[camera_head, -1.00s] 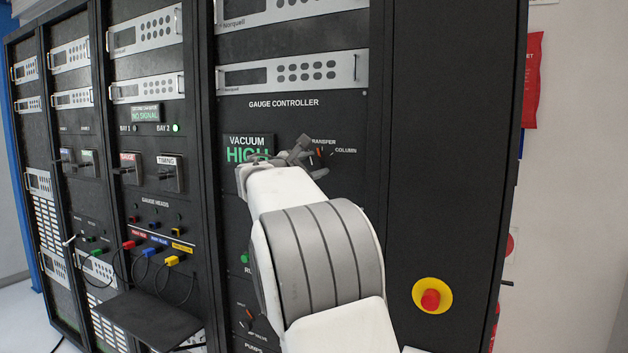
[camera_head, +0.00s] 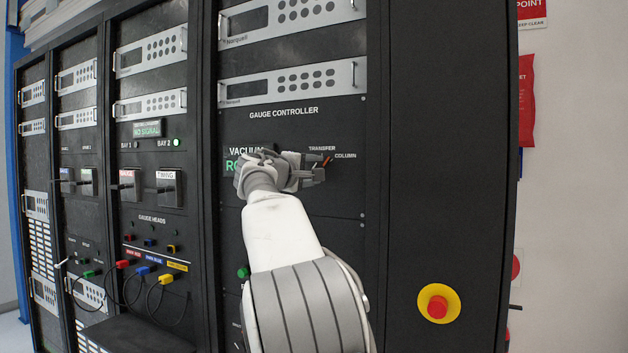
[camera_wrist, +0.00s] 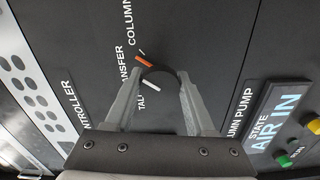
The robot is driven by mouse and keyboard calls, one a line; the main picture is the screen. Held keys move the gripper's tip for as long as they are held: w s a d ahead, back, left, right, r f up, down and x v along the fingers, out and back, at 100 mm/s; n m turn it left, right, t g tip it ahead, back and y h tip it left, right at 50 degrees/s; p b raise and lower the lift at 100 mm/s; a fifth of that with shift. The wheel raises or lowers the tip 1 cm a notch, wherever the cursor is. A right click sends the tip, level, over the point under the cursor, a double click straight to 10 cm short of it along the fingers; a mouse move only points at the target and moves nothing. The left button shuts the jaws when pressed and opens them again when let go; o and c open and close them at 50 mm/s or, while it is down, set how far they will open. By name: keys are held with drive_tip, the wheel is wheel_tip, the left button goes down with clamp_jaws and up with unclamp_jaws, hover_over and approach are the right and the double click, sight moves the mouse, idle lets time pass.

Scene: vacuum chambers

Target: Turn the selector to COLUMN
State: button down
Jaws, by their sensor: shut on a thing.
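The selector is a dark round knob (camera_wrist: 166,78) on the black panel, seen between my fingers in the wrist view. My gripper (camera_wrist: 158,80) is shut on it, one finger on each side. An orange mark (camera_wrist: 145,63) shows at the knob's edge, between the TRANSFER and COLUMN labels; a white line lies on its nearer side. The COLUMN label (camera_head: 345,156) is right of my gripper (camera_head: 312,172) in the head view, with TRANSFER (camera_head: 322,148) above. My fingers hide most of the knob there. The vacuum display (camera_head: 230,167) is partly hidden; "RO" shows in green.
A red button on a yellow plate (camera_head: 438,304) is at the lower right in the head view. Cables hang from the left racks.

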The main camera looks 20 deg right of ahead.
drive_tip(key=shift+f+m+b, duration=0.1)
drive_tip(key=shift+m+b, duration=0.5)
drive_tip(key=shift+m, duration=0.6)
drive_tip(key=shift+c, duration=1.3)
unclamp_jaws()
drive_tip(key=shift+a, duration=0.1)
drive_tip(key=b+v, duration=0.4)
drive_tip(key=v, duration=1.3)
drive_tip(key=shift+s, duration=0.15)
